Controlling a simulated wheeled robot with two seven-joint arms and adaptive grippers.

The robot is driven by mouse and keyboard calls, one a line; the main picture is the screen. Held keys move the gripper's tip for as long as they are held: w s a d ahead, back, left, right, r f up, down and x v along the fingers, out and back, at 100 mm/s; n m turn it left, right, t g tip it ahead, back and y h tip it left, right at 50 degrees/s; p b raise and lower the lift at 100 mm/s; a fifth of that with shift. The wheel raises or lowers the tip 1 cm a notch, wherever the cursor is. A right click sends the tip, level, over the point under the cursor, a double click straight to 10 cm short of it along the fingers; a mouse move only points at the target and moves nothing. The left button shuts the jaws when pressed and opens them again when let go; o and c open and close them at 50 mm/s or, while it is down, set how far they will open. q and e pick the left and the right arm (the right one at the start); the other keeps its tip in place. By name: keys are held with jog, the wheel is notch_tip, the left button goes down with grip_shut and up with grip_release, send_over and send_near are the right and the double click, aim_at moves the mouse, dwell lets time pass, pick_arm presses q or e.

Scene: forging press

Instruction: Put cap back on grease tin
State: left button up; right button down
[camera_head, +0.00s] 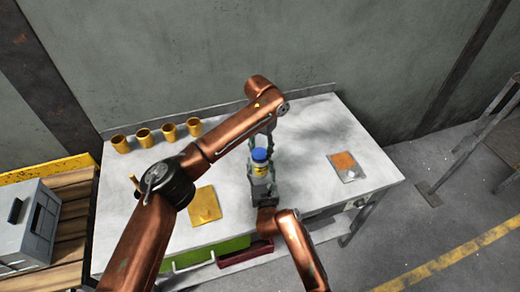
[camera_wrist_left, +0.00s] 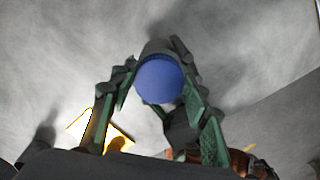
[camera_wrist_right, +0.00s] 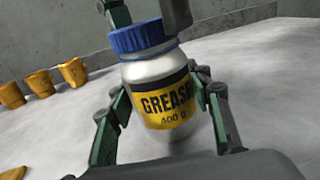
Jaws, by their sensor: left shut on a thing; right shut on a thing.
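The grease tin (camera_head: 260,171) is silver with a yellow and black label and stands upright in my right gripper (camera_head: 261,184), shut around its body. Its label (camera_wrist_right: 167,106) faces the right wrist camera. The blue cap (camera_head: 259,154) is on top of the tin's neck; it shows as a ribbed blue rim (camera_wrist_right: 142,37) in the right wrist view and a round blue disc (camera_wrist_left: 160,79) in the left wrist view. My left gripper (camera_wrist_left: 158,90) is shut on the cap from above. Whether the cap is fully seated cannot be told.
Several yellow cups (camera_head: 144,137) stand in a row at the table's back left. A yellow plate (camera_head: 205,207) lies at front left, and a grey item with an orange top (camera_head: 346,166) at right. A grey metal box (camera_head: 28,228) stands left of the grey table (camera_head: 318,125).

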pick_arm(q)
jog(key=shift+r, duration=0.1)
jog(key=o, duration=1)
jog(key=shift+r, duration=2.2)
jog(key=shift+o, duration=0.2)
jog(key=o, duration=0.5)
